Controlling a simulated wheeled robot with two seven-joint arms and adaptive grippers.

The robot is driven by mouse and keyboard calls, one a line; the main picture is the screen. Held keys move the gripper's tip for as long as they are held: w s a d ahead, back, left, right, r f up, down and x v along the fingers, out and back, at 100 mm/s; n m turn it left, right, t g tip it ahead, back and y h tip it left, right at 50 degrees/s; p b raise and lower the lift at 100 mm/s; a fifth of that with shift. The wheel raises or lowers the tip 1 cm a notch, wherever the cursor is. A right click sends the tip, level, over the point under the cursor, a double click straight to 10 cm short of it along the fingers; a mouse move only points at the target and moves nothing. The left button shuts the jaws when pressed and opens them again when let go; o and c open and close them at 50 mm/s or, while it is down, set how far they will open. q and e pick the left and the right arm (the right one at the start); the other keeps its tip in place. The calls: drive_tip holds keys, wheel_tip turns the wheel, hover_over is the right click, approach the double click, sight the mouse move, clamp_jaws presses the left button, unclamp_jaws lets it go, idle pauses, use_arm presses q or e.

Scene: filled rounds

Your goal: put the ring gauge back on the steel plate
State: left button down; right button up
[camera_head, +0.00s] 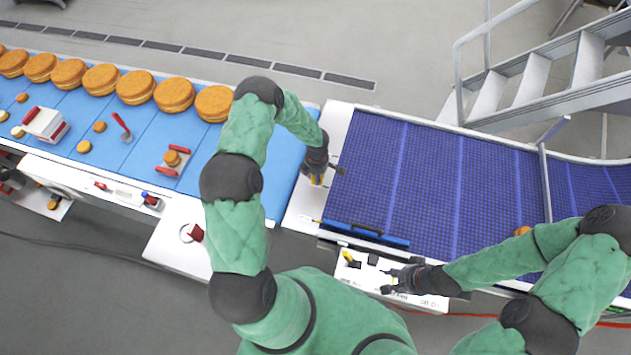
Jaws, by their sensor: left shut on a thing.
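My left gripper (318,178) hangs above the pale plate (302,205) between the two belts, which looks like the steel plate. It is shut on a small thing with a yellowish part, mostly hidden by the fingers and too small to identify. A thin ring with a red block (195,232), which resembles a ring gauge, lies on the white table at the lower left, apart from both grippers. My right gripper (388,282) is over the white box at the front; its fingers are too small to judge.
Several orange rounds (174,94) line the far side of the blue belt (235,160). Red-handled tools and small rounds lie nearer on it. The dark blue mesh belt (425,180) is largely clear. A blue bar with a black handle (365,233) lies along its near edge, beside the white box (420,300).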

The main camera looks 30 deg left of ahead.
use_arm(q)
drive_tip(key=shift+a+f+b, duration=0.25)
drive_tip(key=shift+f+b, duration=0.05)
drive_tip(key=shift+f, duration=0.1)
wheel_tip(320, 180, down, 3)
drive_tip(key=b, duration=0.3)
use_arm(e)
wheel_tip(320, 180, down, 4)
drive_tip(key=shift+f, duration=0.1)
use_arm(q)
drive_tip(key=shift+f, duration=0.1)
drive_tip(key=c, duration=1)
unclamp_jaws()
drive_tip(key=shift+o, duration=0.2)
wheel_tip(320, 180, up, 12)
drive_tip(key=shift+r, duration=0.15)
